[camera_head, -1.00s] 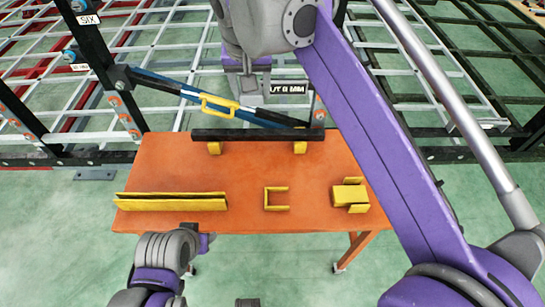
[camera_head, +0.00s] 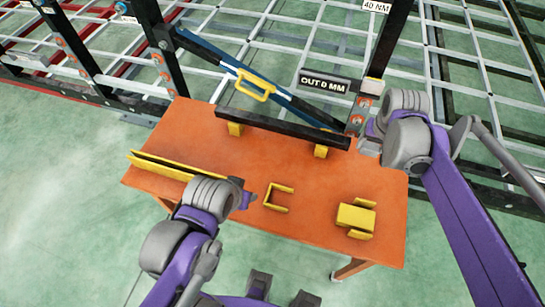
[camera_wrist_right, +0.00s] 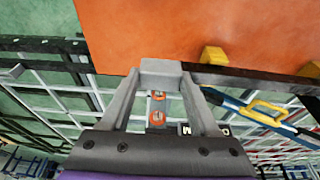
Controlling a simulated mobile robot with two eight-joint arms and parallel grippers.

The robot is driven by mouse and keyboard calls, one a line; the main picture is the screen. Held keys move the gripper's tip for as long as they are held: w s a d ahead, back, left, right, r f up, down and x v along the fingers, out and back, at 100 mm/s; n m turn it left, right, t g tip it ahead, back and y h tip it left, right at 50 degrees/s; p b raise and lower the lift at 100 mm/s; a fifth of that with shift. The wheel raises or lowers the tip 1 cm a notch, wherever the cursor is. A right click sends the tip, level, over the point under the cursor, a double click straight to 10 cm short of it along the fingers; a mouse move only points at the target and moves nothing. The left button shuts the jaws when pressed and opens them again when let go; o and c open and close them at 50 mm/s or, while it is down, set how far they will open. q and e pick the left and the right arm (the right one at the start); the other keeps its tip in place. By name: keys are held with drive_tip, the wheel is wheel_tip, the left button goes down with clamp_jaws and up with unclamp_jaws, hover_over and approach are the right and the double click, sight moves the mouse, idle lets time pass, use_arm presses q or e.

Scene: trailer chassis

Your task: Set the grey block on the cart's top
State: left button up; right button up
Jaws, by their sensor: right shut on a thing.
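The cart's orange top (camera_head: 190,130) fills the middle of the head view. My right gripper (camera_head: 368,145) is at the cart's back right corner, beside the dark upright post. In the right wrist view its fingers are shut on a grey block (camera_wrist_right: 161,68), which overlaps the edge of the cart's top (camera_wrist_right: 140,30) in the picture. The block's height over the top cannot be told. In the head view the block is hard to tell from the grey gripper. My left gripper (camera_head: 246,200) is over the front left of the cart; its fingers are mostly hidden by its wrist.
A black bar (camera_head: 280,128) rests on yellow supports along the back. A long yellow channel (camera_head: 165,165), a yellow U-shaped holder (camera_head: 278,197) and a yellow bracket (camera_head: 356,217) are on the top. A blue strut with a yellow handle (camera_head: 255,84) slants behind. Clear orange surface lies between them.

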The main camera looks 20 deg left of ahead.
sight(362, 180)
drive_tip(key=d+f, duration=0.1)
drive_tip(key=f, duration=0.3)
drive_tip(key=s+f, duration=0.1)
drive_tip(key=f, duration=0.4)
drive_tip(key=d+f, duration=0.1)
drive_tip(key=f, duration=0.3)
drive_tip(key=shift+s+d+f+b, duration=0.2)
drive_tip(key=shift+s+d+b, duration=0.15)
drive_tip(key=shift+s+b, duration=0.05)
drive_tip(key=shift+f, duration=0.15)
drive_tip(key=o, duration=1.5)
drive_tip(key=shift+c, duration=0.2)
